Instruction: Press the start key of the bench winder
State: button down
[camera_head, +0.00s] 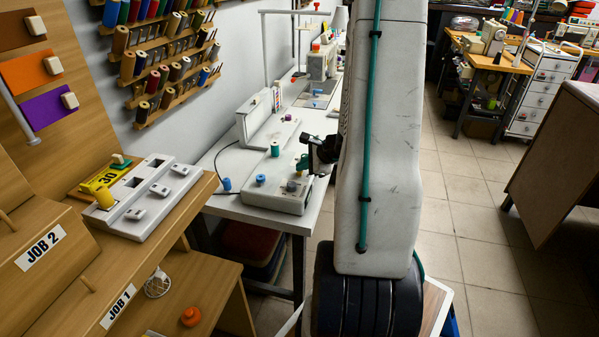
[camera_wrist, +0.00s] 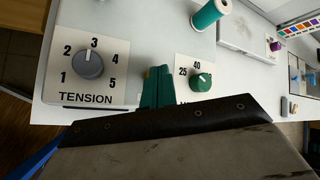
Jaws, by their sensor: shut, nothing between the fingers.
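The bench winder (camera_head: 272,196) is a low pale machine on the white table in the head view. A teal spool (camera_head: 275,149) stands on it, and the spool also shows at the top of the wrist view (camera_wrist: 208,16). The wrist view shows the winder's grey TENSION dial (camera_wrist: 89,64), numbered 1 to 5, and a green dial (camera_wrist: 202,82) marked 25 and 40. My gripper (camera_wrist: 157,72) has its green fingers together and empty, between the two dials. In the head view my gripper (camera_head: 303,163) is over the winder's right side. I cannot make out a start key; my gripper hides part of the panel.
A blue spool (camera_head: 226,184) stands at the table's left edge. A pale upright box (camera_head: 262,122) stands behind the winder. A grey switch panel (camera_head: 143,200) sits on the wooden desk at left. Tiled floor (camera_head: 455,210) is open at right.

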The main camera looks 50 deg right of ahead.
jog(key=shift+r, duration=0.8)
jog(key=shift+r, duration=0.1)
notch_tip(320, 180, up, 5)
jog(key=shift+f, duration=0.1)
dwell(0.4)
dwell(0.7)
